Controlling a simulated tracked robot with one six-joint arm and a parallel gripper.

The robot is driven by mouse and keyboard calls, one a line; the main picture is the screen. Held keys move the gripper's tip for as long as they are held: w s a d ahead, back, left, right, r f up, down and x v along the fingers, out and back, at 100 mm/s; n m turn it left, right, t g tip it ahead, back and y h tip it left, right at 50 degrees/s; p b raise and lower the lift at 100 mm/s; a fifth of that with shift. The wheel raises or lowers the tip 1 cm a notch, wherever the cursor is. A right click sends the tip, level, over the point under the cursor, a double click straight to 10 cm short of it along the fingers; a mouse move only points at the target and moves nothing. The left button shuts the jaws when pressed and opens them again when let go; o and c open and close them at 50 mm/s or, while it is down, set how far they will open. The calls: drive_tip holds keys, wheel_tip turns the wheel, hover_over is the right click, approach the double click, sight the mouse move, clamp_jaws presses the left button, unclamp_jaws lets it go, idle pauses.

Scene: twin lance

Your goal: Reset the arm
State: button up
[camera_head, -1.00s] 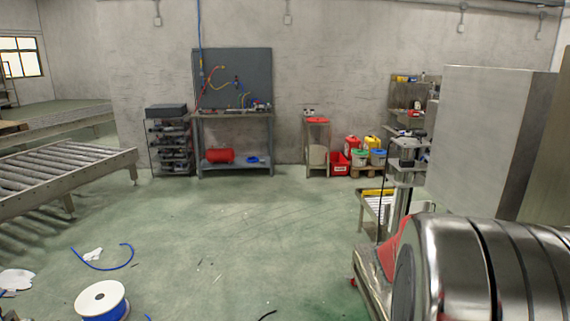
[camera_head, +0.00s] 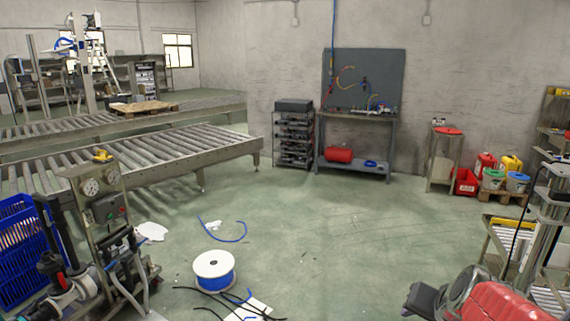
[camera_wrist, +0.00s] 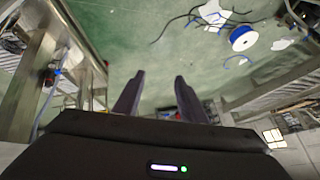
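My gripper (camera_wrist: 160,76) shows in the wrist view with its two dark fingers spread apart. Nothing is between them, and only green floor shows beyond. A green light is lit on the dark housing behind the fingers. In the head view, a red and silver body with a dark block at its end stands in the lower right corner. It may be part of my arm, but I cannot tell for sure.
A blue and white cable spool (camera_head: 214,271) lies on the floor, also in the wrist view (camera_wrist: 243,38), near loose cables. A gauge panel (camera_head: 100,200) and a blue crate (camera_head: 22,250) stand at left. Roller conveyors (camera_head: 130,165) lie beyond.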

drive_tip(key=s+a+r+n+g+y, duration=0.1)
drive_tip(key=s+a+r+n, duration=0.2)
drive_tip(key=s+a+n, duration=0.4)
drive_tip(key=s+a, duration=0.5)
drive_tip(key=a, duration=0.4)
drive_tip(key=shift+r+g+y, duration=0.15)
drive_tip(key=shift+g+y, duration=0.15)
drive_tip(key=shift+c, duration=0.9)
